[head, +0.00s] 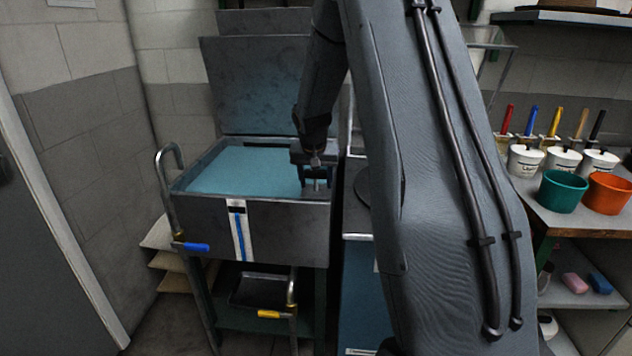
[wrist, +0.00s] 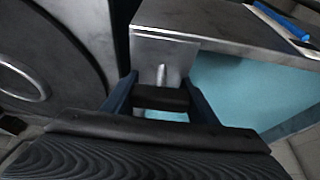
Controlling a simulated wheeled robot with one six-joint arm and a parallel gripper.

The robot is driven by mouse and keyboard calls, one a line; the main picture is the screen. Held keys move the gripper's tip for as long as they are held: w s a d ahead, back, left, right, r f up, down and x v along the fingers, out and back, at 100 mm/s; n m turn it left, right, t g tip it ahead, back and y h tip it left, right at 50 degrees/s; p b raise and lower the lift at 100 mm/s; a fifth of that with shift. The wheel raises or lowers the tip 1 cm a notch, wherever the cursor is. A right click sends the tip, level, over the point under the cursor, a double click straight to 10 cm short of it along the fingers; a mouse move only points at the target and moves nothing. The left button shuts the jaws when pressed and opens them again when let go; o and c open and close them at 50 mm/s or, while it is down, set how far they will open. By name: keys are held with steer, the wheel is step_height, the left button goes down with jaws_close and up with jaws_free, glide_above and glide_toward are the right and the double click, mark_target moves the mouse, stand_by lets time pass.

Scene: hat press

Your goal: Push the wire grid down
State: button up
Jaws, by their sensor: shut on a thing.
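A metal tank (head: 285,224) of flat teal liquid (head: 240,168) stands left of centre in the head view, its lid (head: 257,85) raised. No wire grid can be made out. My gripper (head: 316,180) is low at the tank's right end, beside the teal surface. In the wrist view my gripper (wrist: 160,86) has its two fingers on either side of a small dark handle-like piece (wrist: 160,98) and is shut on it. A short metal stub (wrist: 160,75) shows just beyond, by the tank wall. Whether this piece belongs to the grid cannot be told.
A blue-handled valve (head: 192,246) is at the tank's front left; a yellow-handled one (head: 268,314) is below. The right bench holds white pots (head: 525,160), a green bowl (head: 562,192) and an orange bowl (head: 607,194). A round plate (wrist: 45,65) is beside my gripper.

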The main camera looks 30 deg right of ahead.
mark_target(315, 171)
steer(key=shift+s+a+f, duration=0.1)
steer(key=shift+s+f, duration=0.15)
steer(key=shift+f, duration=0.4)
steer(key=o, duration=1.5)
steer(key=shift+a, duration=0.15)
steer(key=shift+s+d, duration=0.15)
steer(key=shift+d, duration=0.15)
steer(key=shift+r+p, duration=0.45)
steer(key=shift+r, duration=0.1)
steer(key=p+v, duration=0.1)
steer(key=v, duration=0.1)
steer(key=p+v, duration=0.1)
steer(key=v, duration=0.2)
steer(key=p+v, duration=0.1)
steer(key=v, duration=0.2)
steer(key=shift+w+a, duration=0.1)
steer(key=shift+w, duration=0.3)
steer(key=shift+r+p, duration=0.1)
steer(key=shift+p, duration=0.2)
